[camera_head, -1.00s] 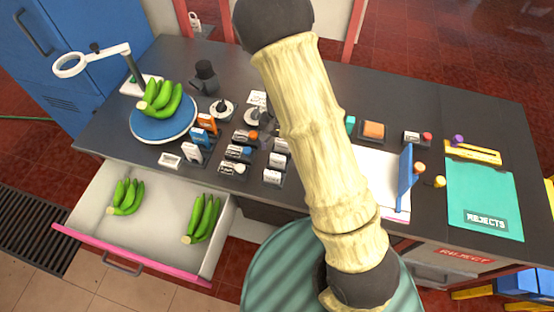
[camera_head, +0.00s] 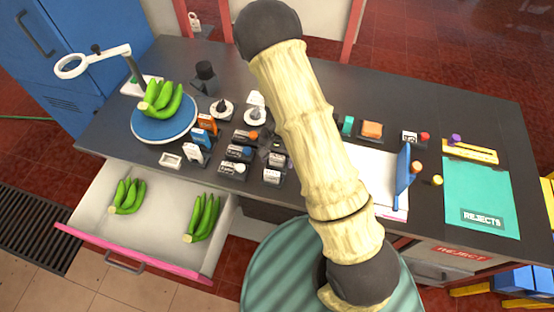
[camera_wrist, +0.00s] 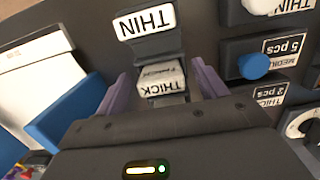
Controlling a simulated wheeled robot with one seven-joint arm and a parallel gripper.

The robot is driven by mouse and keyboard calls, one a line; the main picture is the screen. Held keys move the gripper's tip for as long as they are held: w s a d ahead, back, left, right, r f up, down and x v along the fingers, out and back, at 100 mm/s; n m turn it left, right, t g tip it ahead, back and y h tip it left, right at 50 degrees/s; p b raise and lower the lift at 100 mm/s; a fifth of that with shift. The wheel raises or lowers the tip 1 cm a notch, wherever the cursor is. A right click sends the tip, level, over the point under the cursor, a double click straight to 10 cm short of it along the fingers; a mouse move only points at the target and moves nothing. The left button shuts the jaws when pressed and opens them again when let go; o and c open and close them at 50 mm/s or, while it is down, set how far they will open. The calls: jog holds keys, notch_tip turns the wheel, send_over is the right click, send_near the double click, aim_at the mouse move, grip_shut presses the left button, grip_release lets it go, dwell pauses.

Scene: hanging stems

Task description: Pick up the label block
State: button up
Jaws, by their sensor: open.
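In the wrist view a white-topped label block marked THICK (camera_wrist: 161,80), its text upside down, lies between the two purple fingers of my gripper (camera_wrist: 160,72). The fingers are open, with a gap on each side of the block. A second label block, marked THIN (camera_wrist: 146,24), stands just beyond it. In the head view the two small label blocks show near the table's front edge, one behind (camera_head: 277,160) and one in front (camera_head: 272,176). My arm covers most of my gripper there.
Left of the blocks stand dark units with coloured knobs (camera_head: 240,153). A blue upright board (camera_head: 404,168) with papers is to the right, near a teal REJECTS mat (camera_head: 478,195). An open drawer (camera_head: 160,228) holds bananas; more lie on a blue disc (camera_head: 148,133).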

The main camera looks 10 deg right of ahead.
aim_at(277, 156)
jog(key=shift+a, duration=0.1)
dwell(0.3)
jog(key=c, duration=1)
jog(key=shift+w, duration=0.1)
jog(key=shift+r, duration=0.1)
notch_tip(277, 156, up, 10)
jog(key=shift+f+b, duration=0.1)
jog(key=shift+b, duration=0.4)
